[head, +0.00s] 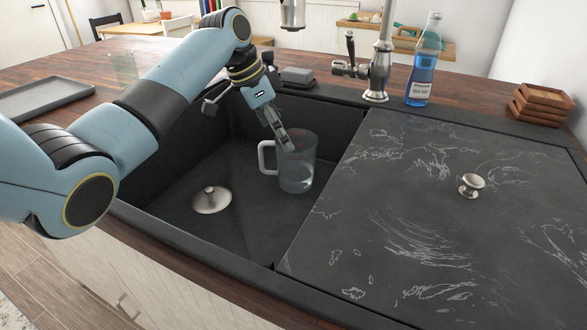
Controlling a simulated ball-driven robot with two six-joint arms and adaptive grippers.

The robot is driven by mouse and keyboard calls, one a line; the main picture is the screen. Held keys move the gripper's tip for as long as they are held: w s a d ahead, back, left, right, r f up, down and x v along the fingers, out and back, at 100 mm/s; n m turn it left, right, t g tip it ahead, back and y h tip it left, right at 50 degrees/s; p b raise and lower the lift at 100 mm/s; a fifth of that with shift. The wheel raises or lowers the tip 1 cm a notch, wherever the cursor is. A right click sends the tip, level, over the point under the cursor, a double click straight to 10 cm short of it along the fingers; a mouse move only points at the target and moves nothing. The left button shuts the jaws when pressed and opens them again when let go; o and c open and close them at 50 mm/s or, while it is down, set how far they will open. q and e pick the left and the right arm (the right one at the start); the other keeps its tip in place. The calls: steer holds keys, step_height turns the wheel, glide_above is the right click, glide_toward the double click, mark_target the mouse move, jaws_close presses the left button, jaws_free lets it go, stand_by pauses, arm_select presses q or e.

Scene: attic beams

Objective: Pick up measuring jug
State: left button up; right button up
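The measuring jug (297,174) is clear with a pale handle on its left side. It stands upright inside the dark sink, near the sink's right wall. My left gripper (285,143) reaches down from the upper left, with its fingers at the jug's rim, above the handle. The fingers overlap the jug's upper left part in the picture. I cannot tell whether they touch it, or whether they are apart or closed on the wall. My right gripper is not in view.
A round metal drain plug (211,199) sits on the sink floor (240,228). A dark marbled cover (400,225) with a knob (471,185) lies right of the open basin. Behind stand a tap (380,65), a blue bottle (424,70) and wooden coasters (541,104). A grey tray (45,97) lies left.

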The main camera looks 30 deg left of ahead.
mark_target(287, 162)
arm_select(q)
steer(key=x, duration=0.5)
steer(key=shift+w+d+b, duration=0.35)
steer(key=shift+w, duration=0.15)
steer(key=c, duration=1.4)
